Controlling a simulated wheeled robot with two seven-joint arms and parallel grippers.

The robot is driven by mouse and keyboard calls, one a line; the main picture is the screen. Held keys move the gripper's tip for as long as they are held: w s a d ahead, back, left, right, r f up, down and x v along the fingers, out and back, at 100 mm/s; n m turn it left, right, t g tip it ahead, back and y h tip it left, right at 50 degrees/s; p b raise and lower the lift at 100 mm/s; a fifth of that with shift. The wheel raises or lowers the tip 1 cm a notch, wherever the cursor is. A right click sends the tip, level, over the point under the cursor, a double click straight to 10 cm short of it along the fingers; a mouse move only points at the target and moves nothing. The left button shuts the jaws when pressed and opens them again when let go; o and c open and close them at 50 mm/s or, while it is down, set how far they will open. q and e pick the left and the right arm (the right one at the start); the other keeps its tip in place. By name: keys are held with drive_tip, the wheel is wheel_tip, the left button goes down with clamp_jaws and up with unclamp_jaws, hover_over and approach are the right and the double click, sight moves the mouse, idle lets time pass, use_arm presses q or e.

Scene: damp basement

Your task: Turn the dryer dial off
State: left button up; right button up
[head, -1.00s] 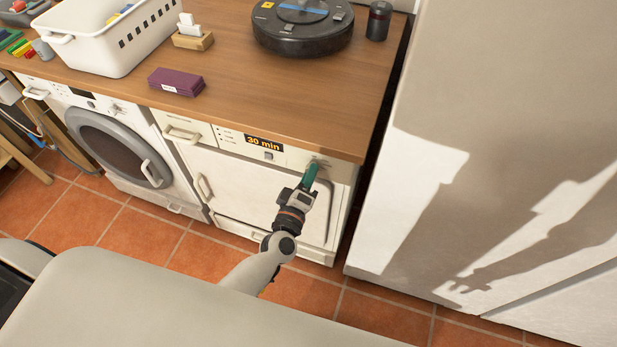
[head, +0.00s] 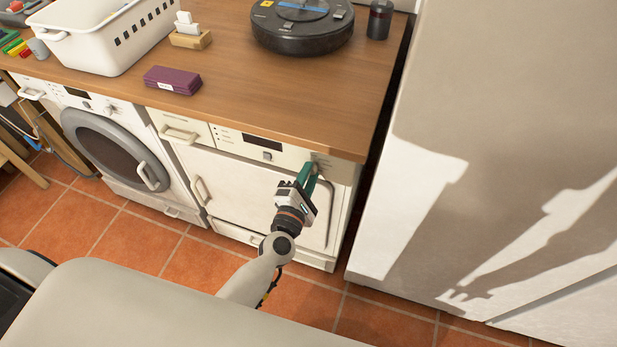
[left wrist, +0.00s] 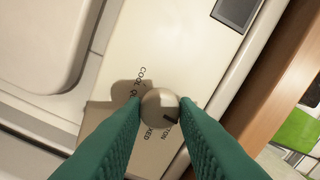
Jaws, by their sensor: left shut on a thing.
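The dryer (head: 250,190) is the white machine under the right end of the wooden counter. Its display (head: 262,143) is dark and blank, and it also shows in the left wrist view (left wrist: 235,10). The silver dial (left wrist: 160,105) sits between the green fingers of my left gripper (left wrist: 158,112), which is shut on it. Letters such as "COOL" and "MIXED" are printed around the dial, partly hidden by it and the fingers. In the head view my left gripper (head: 310,170) is at the panel's right end and hides most of the dial. My right gripper is not in view.
A washing machine (head: 105,145) stands left of the dryer. On the counter (head: 250,95) are a white basket (head: 100,45), a purple box (head: 172,80) and a black robot vacuum (head: 300,30). A large pale surface (head: 480,130) rises to the right. Tiled floor (head: 120,235) lies in front.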

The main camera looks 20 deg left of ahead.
use_arm(q)
drive_tip(key=shift+n, duration=0.6)
drive_tip(key=o, duration=1)
drive_tip(key=shift+s+a+b, duration=0.2)
drive_tip(key=shift+s+b, duration=0.95)
drive_tip(key=shift+s, duration=4.9)
